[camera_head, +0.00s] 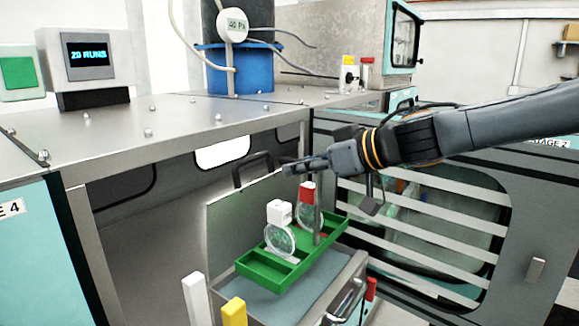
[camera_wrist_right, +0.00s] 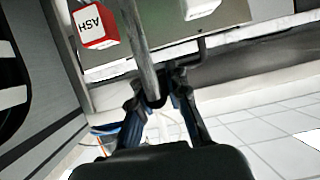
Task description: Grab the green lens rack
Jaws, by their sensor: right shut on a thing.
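The green lens rack (camera_head: 262,270) sits on a grey-blue surface in an open bay in the head view. It carries a round clear lens with a white cap (camera_head: 280,212) and another with a red cap (camera_head: 307,192). A grey upright post (camera_head: 317,222) rises from the rack. My right gripper (camera_head: 302,167) is at the top of this post, shut on it. In the right wrist view the post (camera_wrist_right: 138,45) runs between the fingers (camera_wrist_right: 155,92), beside the red-sided cap (camera_wrist_right: 95,22). My left gripper is not in view.
A metal counter (camera_head: 180,125) lies behind the rack. A slatted machine front (camera_head: 430,235) stands to the right. White (camera_head: 196,298) and yellow (camera_head: 234,311) blocks stand in front at lower left.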

